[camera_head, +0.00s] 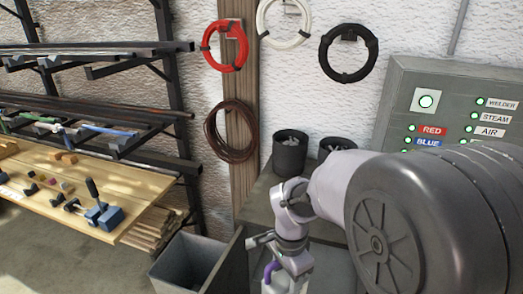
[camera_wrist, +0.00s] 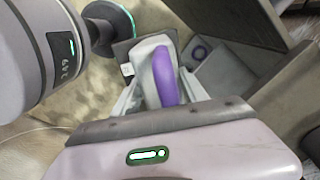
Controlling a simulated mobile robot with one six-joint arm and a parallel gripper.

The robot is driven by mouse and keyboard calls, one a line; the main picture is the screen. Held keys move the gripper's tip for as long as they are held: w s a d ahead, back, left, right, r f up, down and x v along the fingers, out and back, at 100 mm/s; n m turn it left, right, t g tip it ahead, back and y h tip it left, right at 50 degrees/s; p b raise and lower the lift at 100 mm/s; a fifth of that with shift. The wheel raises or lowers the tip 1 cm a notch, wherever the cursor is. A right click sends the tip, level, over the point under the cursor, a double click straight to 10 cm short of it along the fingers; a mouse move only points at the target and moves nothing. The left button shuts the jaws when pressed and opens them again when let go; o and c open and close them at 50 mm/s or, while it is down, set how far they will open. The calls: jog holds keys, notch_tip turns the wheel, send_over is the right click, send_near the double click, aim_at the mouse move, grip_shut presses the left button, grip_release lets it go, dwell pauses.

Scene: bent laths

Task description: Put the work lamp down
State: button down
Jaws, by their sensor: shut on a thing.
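The work lamp (camera_wrist: 140,50) appears in the wrist view as a pale grey body with a thick purple handle (camera_wrist: 163,76). My gripper (camera_wrist: 160,92) is shut on it, with pale fingers on both sides of the handle. In the head view my gripper (camera_head: 275,268) is low in the middle, beside a dark grey panel. Only a bit of purple and white of the lamp (camera_head: 270,271) shows there. Its lower part is cut off by the frame, and I cannot tell whether it touches anything below.
A grey open bin (camera_head: 185,265) stands left of my gripper. A grey bench (camera_head: 262,205) behind bears two dark pots (camera_head: 290,152). A wooden table (camera_head: 125,218) with tools is at left.

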jog(key=w+d+f+n+b, duration=0.1)
jog(key=d+f+n+b, duration=0.7)
jog(key=f+n, duration=0.4)
jog(key=shift+w+f, duration=0.2)
jog(key=shift+f, duration=0.75)
jog(key=shift+d, duration=0.15)
